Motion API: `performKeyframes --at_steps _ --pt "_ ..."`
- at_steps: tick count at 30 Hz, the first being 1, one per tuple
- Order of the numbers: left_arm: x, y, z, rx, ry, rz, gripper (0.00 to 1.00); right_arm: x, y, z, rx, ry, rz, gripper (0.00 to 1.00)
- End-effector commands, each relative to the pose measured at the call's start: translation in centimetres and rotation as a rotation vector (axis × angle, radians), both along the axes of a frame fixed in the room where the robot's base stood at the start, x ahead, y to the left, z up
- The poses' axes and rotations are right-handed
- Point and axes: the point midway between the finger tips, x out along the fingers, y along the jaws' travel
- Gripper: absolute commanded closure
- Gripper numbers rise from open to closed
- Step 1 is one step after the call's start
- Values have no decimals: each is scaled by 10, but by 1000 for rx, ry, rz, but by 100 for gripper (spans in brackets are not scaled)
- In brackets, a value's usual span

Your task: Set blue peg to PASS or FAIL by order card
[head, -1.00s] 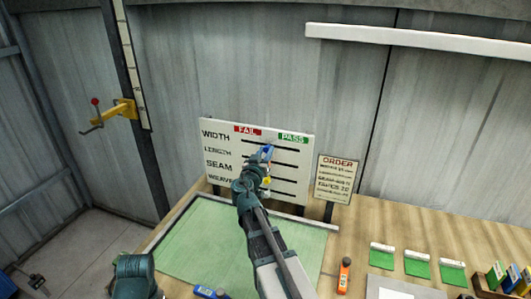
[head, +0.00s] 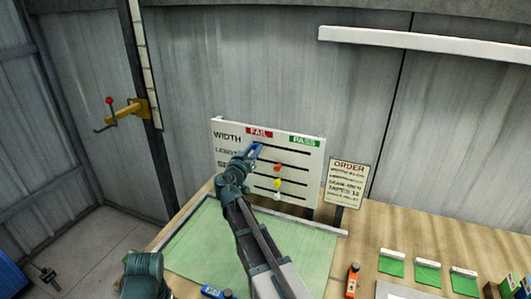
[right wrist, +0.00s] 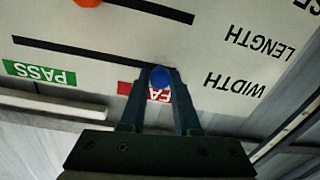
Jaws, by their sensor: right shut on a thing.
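The white board (head: 315,175) has slotted rows, with a red FAIL label (head: 259,132) on the left and a green PASS label (head: 304,141) on the right. My right gripper (head: 254,153) is shut on the blue peg (right wrist: 160,77). The peg is at the FAIL end of the WIDTH slot, by the FAIL label in the right wrist view. The orange peg (head: 277,167), yellow peg (head: 277,184) and white peg (head: 277,195) are in lower rows. The order card (head: 347,182) stands right of the board; its small print is unreadable. My left gripper is out of view.
A green mat (head: 195,245) lies on the wooden bench before the board. An orange tool (head: 352,280) and a blue tool (head: 213,292) lie near the front. Green-and-white samples (head: 428,272) are at the right. Bench right of the order card is clear.

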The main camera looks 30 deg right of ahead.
Motion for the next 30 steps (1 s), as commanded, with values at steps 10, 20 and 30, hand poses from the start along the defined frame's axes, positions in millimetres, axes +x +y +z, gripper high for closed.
performKeyframes --at_steps 10,20,30 --pt "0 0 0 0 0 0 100 4 4 0 -1 0 7 68" --pt "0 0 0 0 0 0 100 3 3 0 0 0 4 39" --pt "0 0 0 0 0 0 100 -16 21 0 0 0 6 39"
